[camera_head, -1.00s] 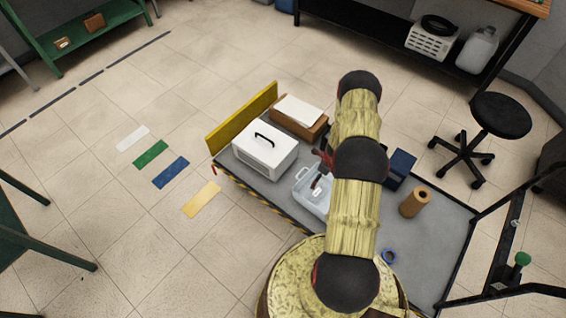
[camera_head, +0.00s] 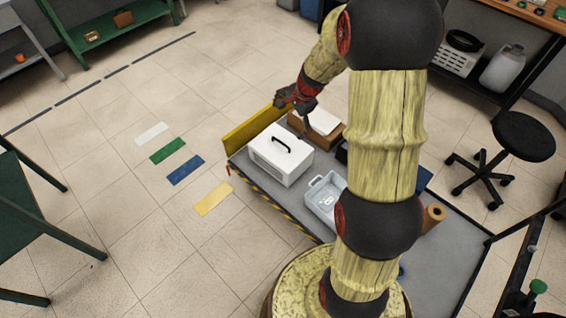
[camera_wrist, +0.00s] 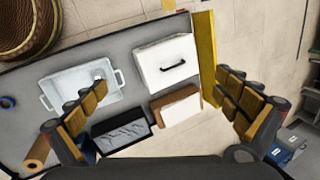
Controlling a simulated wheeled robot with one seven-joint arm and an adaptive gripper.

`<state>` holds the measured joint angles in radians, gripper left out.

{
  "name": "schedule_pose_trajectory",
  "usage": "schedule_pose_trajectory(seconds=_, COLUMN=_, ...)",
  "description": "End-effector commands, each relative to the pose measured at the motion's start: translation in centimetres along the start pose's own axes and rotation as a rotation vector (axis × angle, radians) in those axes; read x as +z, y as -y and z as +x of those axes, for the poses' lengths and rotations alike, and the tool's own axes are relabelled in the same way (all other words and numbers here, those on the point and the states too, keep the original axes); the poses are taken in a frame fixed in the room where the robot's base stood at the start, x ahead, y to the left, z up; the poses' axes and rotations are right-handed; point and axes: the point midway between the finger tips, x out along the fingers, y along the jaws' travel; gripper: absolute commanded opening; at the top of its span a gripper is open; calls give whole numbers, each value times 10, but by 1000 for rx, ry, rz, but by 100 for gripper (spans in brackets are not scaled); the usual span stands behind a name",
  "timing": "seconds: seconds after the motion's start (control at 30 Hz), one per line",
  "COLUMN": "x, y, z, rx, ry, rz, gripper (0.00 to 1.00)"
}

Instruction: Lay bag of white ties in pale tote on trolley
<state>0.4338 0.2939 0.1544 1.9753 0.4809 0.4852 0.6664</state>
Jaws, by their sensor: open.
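A small clear-and-white item, looking like the bag of white ties (camera_head: 326,201), lies inside on the tote's floor. In the wrist view a pale patch (camera_wrist: 98,74) shows in the tote, partly by my finger. My gripper (camera_head: 297,104) is open and empty, raised above the far end of the trolley, clear of the tote. Its spread fingers show in the wrist view (camera_wrist: 163,82).
A white case with a black handle (camera_head: 282,153) stands beside the tote. A brown box with a white top (camera_head: 318,124) and a yellow end board (camera_head: 250,130) are beyond. A black bin (camera_wrist: 122,132) and a brown roll (camera_wrist: 36,152) share the deck.

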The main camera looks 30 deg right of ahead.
Motion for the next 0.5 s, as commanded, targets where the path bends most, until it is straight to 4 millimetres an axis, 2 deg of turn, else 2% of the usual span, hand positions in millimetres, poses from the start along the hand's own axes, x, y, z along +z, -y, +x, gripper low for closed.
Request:
schedule_pose_trajectory(seconds=0.03, x=16, y=4, z=-21, rx=-11, ry=-1, rz=-71, gripper=100)
schedule_pose_trajectory(seconds=0.23, x=72, y=2, z=-88, rx=-29, ry=-4, rz=-339, gripper=100)
schedule_pose_trajectory(seconds=0.5, x=138, y=-28, z=-167, rx=-47, ry=-28, rz=-694, gripper=100)
